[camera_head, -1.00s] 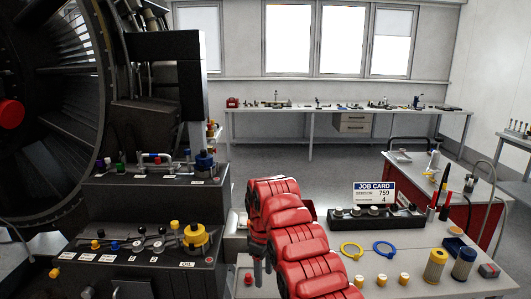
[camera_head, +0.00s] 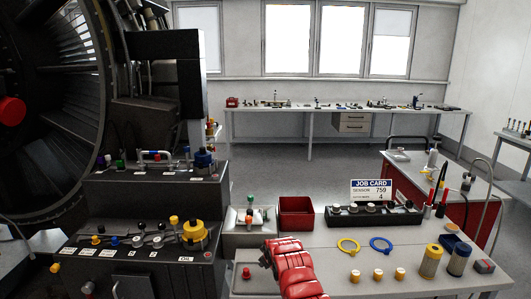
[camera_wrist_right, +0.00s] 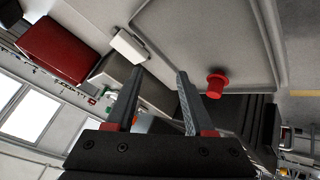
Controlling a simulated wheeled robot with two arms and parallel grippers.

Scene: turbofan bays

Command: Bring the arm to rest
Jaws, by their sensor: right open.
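My right arm, in red covers (camera_head: 292,268), comes in from the bottom of the head view and ends low over the near bench. Its gripper is mostly hidden there behind the arm. In the right wrist view my right gripper (camera_wrist_right: 157,98) shows its two dark fingers apart, with nothing held between them. My left arm and gripper are out of view.
A dark panel with valves (camera_head: 140,235) stands at left.

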